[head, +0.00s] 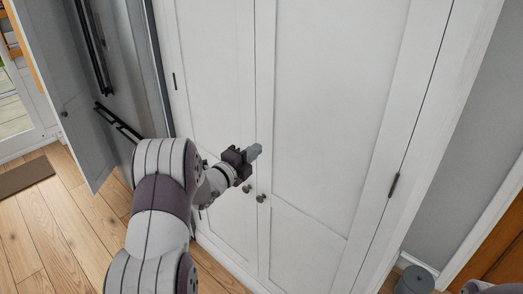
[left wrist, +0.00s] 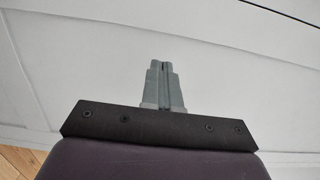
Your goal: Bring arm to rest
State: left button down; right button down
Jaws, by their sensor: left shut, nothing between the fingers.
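My left gripper (head: 254,151) is shut and empty. It is in front of the white double-door cabinet (head: 310,110), a little above the two round door knobs (head: 255,194). My left arm reaches in from the bottom left of the head view. In the left wrist view the grey fingers of the left gripper (left wrist: 163,66) are together, with the white panel (left wrist: 240,70) of the cabinet behind them. Whether the fingertips touch the door I cannot tell. Both cabinet doors look closed. My right gripper is not in view.
A grey panel door (head: 75,110) stands open at the left, beside a fridge with black handles (head: 118,122). A brown mat (head: 26,175) lies on the wooden floor (head: 50,225). A grey cylindrical bin (head: 416,280) is at the bottom right.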

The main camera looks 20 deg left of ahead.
pick_arm(q)
jog(key=s+a+f+n+g+y+b, duration=0.1)
jog(key=s+a+f+n+g+y, duration=0.15)
jog(key=s+f+n+g, duration=0.4)
jog(key=s+a+f+n+g+y, duration=0.2)
jog(key=s+f+n+g+y, duration=0.2)
jog(key=s+f+n, duration=0.45)
jog(key=s+d+r+n+g+h, duration=0.1)
jog(key=s+d+r+n+g, duration=0.1)
jog(key=s+d, duration=0.6)
jog(key=s+d+r+n+g+h, duration=0.1)
jog(key=s+d+r+n+g, duration=0.1)
jog(key=s+d, duration=0.6)
jog(key=shift+s+d+r+n+g, duration=0.15)
jog(key=shift+d+r+n+g, duration=0.25)
jog(key=shift+d+n+g, duration=0.35)
